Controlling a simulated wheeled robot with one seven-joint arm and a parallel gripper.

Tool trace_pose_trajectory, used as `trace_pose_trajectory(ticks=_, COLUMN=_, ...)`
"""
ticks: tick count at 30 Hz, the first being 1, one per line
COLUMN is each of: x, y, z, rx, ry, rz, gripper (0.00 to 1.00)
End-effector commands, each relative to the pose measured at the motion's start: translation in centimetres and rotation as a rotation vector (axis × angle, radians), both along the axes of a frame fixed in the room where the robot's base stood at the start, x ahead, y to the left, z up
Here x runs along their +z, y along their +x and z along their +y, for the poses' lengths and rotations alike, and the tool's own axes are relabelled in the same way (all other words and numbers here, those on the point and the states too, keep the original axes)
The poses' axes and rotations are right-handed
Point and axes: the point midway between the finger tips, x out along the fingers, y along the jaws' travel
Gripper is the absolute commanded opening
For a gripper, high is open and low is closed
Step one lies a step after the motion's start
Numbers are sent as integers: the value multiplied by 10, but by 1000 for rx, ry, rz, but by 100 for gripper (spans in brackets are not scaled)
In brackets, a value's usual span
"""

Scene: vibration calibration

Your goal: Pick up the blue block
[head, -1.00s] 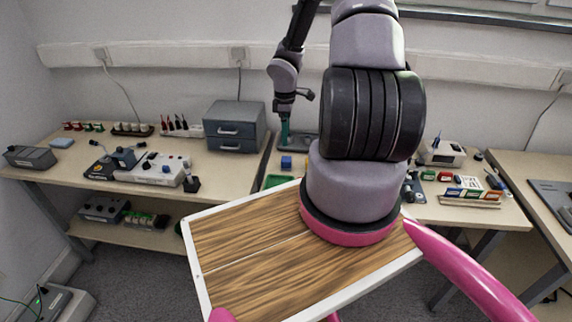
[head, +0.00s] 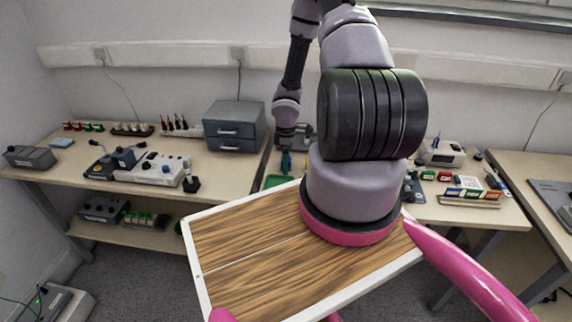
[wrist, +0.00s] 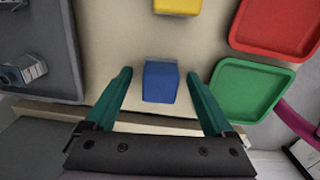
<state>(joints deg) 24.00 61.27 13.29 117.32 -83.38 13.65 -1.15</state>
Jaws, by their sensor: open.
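The blue block (wrist: 160,82) lies on the beige table top in the wrist view, near the table's front edge. My gripper (wrist: 160,85) has its two teal fingers spread wide, one on each side of the block, with a gap between each finger and the block. Nothing is held. In the head view my gripper (head: 286,162) points down over the back table, and the block there is mostly hidden by it.
A green tray (wrist: 247,112) lies right of the block, with a red tray (wrist: 291,48) beyond it. A yellow block (wrist: 178,5) sits at the top of the wrist view. A grey fixture (wrist: 72,70) stands at left. A grey drawer cabinet (head: 226,143) stands left in the head view.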

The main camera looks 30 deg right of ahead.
Motion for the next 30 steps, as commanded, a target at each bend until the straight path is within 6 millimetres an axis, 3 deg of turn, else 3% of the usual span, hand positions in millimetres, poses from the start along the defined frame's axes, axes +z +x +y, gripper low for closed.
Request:
trace_pose_trajectory(ticks=6, x=-1, y=0, z=0, rx=0, ry=0, rz=0, gripper=88)
trace_pose_trajectory(ticks=8, x=-1, y=0, z=0, rx=0, ry=0, rz=0, gripper=68)
trace_pose_trajectory(ticks=13, x=-1, y=0, z=0, rx=0, ry=0, rz=0, gripper=3)
trace_pose_trajectory(ticks=14, x=-1, y=0, z=0, rx=0, ry=0, rz=0, gripper=0)
trace_pose_trajectory(ticks=23, x=6, y=1, z=0, rx=0, ry=0, rz=-2, gripper=0)
trace_pose_trajectory(ticks=30, x=50, y=1, z=-1, rx=-3, ry=0, rz=-4, gripper=0)
